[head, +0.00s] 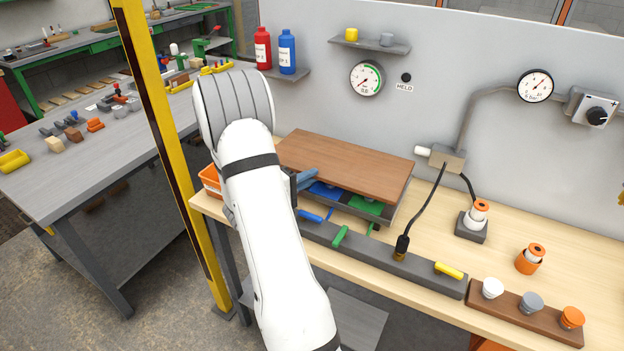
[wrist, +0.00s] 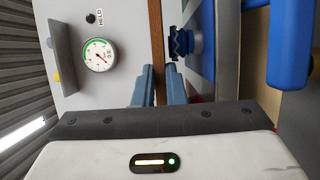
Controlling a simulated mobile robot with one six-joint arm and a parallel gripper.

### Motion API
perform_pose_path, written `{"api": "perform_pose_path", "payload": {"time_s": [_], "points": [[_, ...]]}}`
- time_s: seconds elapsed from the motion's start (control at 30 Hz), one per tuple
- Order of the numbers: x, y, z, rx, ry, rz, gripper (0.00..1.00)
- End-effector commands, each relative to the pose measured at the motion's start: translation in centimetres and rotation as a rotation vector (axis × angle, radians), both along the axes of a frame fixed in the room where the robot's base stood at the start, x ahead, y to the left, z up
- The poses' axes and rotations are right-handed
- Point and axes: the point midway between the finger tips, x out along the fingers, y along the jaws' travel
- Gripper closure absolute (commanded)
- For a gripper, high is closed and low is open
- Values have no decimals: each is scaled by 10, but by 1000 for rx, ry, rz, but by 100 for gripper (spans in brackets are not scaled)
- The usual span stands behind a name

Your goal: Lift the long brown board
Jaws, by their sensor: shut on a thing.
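The long brown board (head: 345,166) is flat and roughly level above a grey tray on the workbench in the head view. In the wrist view the board (wrist: 158,52) shows edge-on as a narrow brown strip between the two blue fingers. My gripper (wrist: 159,82) is shut on the board's near left edge. In the head view my gripper (head: 306,180) is partly hidden behind my white arm. A gap shows under the board at the front; whether its far side touches anything is hidden.
Blue and green pieces (head: 366,205) lie in the grey tray (head: 396,212) under the board. A grey strip (head: 381,259) with coloured handles runs along the front. A dial gauge (head: 365,78) and shelf are on the wall behind. A yellow post (head: 165,140) stands left of my arm.

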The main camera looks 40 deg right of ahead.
Motion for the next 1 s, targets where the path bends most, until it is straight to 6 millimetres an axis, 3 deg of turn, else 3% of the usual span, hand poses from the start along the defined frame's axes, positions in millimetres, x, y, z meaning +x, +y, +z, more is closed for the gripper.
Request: {"api": "perform_pose_path", "payload": {"time_s": [0.43, 0.77, 1.0], "points": [[0, -1, 66, -6, -7, -2, 100], [-18, 64, 61, -3, -3, 3, 100], [-36, 128, 61, -4, -3, 5, 100]]}}
